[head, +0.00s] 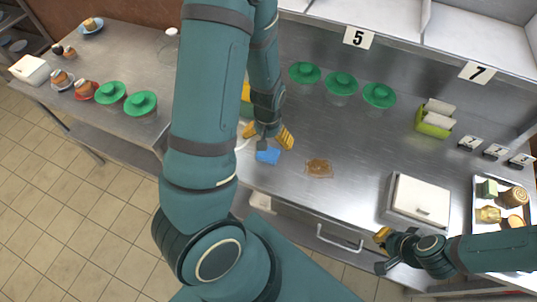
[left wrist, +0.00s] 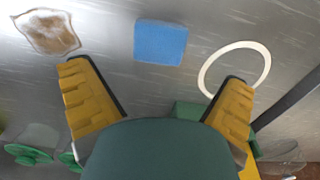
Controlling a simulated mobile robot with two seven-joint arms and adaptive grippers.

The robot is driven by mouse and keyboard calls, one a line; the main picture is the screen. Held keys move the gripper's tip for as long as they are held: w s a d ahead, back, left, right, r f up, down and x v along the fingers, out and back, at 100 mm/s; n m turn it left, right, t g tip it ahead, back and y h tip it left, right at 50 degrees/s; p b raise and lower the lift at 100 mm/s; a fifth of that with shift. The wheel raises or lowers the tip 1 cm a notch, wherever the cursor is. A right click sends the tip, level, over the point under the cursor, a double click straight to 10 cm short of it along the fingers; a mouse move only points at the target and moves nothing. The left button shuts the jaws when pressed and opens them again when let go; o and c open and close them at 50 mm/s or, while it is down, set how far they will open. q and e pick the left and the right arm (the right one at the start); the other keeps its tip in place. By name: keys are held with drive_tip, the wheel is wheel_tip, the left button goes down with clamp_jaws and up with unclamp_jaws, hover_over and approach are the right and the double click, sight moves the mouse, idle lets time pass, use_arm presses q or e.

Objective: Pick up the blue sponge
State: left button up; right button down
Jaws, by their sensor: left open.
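The blue sponge (head: 267,157) lies flat on the steel counter. It also shows in the left wrist view (left wrist: 160,43), just beyond the gap between my fingertips. My left gripper (head: 267,135) is open and empty above the counter, close to the sponge; its yellow-padded fingers show in the left wrist view (left wrist: 157,74). It is apart from the sponge, though the exact height is hard to tell. My right gripper (head: 381,252) is open and empty by the counter's front edge at the right.
A brown stain (head: 319,168) lies right of the sponge. A white ring (left wrist: 204,76) lies close to my left finger tips. Green-lidded bowls (head: 341,83), a green holder (head: 433,124), a white box (head: 419,198) and a food tray (head: 478,226) stand around.

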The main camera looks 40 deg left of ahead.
sight(268, 153)
use_arm(q)
drive_tip(key=shift+f, duration=0.95)
drive_tip(key=shift+s+f+b, duration=0.1)
drive_tip(key=shift+f+b, duration=0.45)
drive_tip(key=shift+f, duration=2.15)
drive_tip(key=shift+d, duration=0.1)
drive_tip(key=c, duration=1)
